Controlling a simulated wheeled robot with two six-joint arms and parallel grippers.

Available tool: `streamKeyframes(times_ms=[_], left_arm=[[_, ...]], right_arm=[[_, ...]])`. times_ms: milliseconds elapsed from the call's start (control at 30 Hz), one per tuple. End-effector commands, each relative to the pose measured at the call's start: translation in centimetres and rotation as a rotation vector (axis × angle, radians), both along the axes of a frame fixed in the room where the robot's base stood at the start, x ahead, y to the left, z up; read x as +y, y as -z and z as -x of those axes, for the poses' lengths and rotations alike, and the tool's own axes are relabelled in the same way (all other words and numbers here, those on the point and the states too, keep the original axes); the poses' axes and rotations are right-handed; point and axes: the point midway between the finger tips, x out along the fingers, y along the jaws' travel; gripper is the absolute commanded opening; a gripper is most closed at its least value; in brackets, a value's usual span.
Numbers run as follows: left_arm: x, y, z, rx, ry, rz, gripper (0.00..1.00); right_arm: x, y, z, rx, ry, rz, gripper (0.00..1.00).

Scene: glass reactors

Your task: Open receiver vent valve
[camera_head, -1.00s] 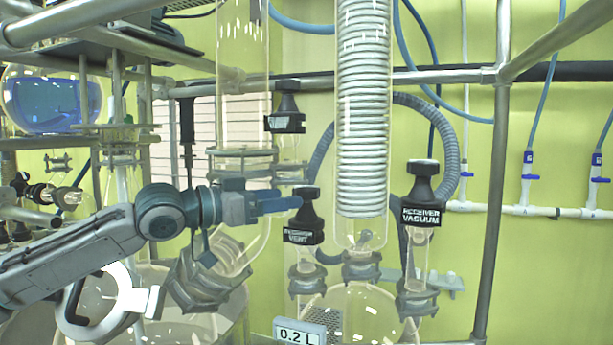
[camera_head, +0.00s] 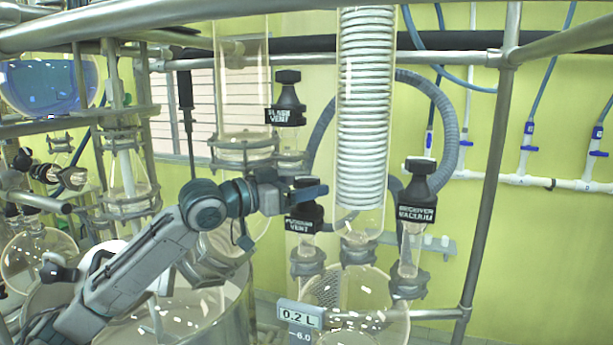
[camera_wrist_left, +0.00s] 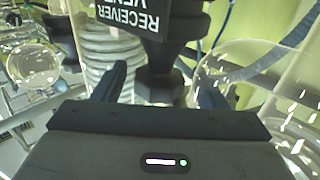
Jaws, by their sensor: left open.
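The receiver vent valve (camera_head: 304,222) is a black cap with a white label on a glass neck, in the middle of the head view. Its top is partly hidden behind my left gripper (camera_head: 318,190). In the left wrist view its black knob (camera_wrist_left: 160,80) stands between the spread fingers of my left gripper (camera_wrist_left: 158,88), with the label "RECEIVER VENT" upside down above. The left gripper is open around the knob, and I cannot tell whether either finger touches it. My right gripper is not in view.
The receiver vacuum valve (camera_head: 417,195) is to the right and the flask vent valve (camera_head: 287,103) is above and behind. A glass coil condenser (camera_head: 366,110) stands close beside my gripper. A metal frame post (camera_head: 488,180) is at right. A display (camera_head: 299,314) reads 0.2 L.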

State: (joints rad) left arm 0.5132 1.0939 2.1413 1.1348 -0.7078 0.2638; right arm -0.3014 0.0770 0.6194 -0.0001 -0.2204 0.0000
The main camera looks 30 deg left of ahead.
Motion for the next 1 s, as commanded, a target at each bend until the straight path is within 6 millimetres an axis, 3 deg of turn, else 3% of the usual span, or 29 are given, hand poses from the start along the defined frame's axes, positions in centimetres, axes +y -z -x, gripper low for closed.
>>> streamKeyframes(times_ms=[500,533,733,1000], left_arm=[[-0.44,0.05,-0.65,0.002,0.002,-0.001,0.66],[-0.44,0.04,-0.65,0.002,0.002,-0.001,0.64],[-0.44,0.04,-0.65,0.002,0.002,-0.001,0.25],[-0.47,0.05,-0.64,0.002,-0.012,-0.001,0.22]], right_arm=[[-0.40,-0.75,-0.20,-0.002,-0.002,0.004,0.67],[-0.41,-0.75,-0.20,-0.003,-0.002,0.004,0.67],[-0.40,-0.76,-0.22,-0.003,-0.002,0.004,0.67],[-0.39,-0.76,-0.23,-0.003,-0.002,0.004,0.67]])
